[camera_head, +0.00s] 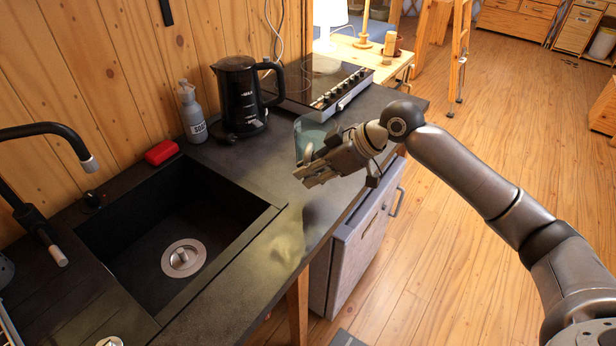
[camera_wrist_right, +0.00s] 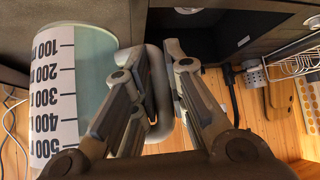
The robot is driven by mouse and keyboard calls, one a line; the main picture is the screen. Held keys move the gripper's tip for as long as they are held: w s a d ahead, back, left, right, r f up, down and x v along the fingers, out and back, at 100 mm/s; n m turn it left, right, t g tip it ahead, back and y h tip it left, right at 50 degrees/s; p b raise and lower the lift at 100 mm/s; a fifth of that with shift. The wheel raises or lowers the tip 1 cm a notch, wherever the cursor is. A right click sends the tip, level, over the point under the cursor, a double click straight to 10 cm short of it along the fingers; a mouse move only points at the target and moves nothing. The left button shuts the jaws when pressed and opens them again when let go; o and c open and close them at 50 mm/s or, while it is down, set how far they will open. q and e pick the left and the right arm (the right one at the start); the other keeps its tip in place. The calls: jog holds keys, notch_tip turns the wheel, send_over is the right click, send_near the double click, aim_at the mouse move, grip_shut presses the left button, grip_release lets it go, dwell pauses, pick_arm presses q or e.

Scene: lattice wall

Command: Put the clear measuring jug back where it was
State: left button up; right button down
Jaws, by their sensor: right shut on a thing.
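The clear measuring jug (camera_head: 308,135), tinted pale green, is at the counter's front side, right of the kettle, partly hidden behind my right gripper (camera_head: 314,169). In the right wrist view the jug (camera_wrist_right: 92,75) lies at the left, with a white scale marked 100 to 500 facing the camera. Its handle (camera_wrist_right: 160,125) passes between the fingers of my right gripper (camera_wrist_right: 160,62), which is shut on it. I cannot tell whether the jug's base touches the counter. My left gripper is not in view.
The dark counter (camera_head: 240,165) holds a sink (camera_head: 140,240) with a black tap (camera_head: 45,130), a red sponge-like block (camera_head: 161,152), a grey bottle (camera_head: 191,115), a black kettle (camera_head: 240,95) and a hob (camera_head: 320,80). Bare counter lies between sink and kettle.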

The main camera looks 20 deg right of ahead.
jog(key=w+f, duration=0.2)
jog(key=w+d+f+p, duration=0.1)
jog(key=w, duration=0.1)
jog(key=w+d+f, duration=0.1)
jog(key=w+f, duration=0.1)
jog(key=shift+f, duration=0.3)
jog(key=shift+w+d+f+p, duration=0.15)
jog(key=shift+w+f+p, duration=0.2)
jog(key=shift+f, duration=0.2)
notch_tip(320, 180, down, 2)
jog(key=shift+f+p, duration=0.1)
jog(key=shift+p, duration=0.65)
jog(key=shift+d+f, duration=0.1)
jog(key=shift+f, duration=0.35)
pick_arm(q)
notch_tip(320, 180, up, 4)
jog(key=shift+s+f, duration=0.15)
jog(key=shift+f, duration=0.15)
pick_arm(e)
jog(key=shift+f, duration=0.15)
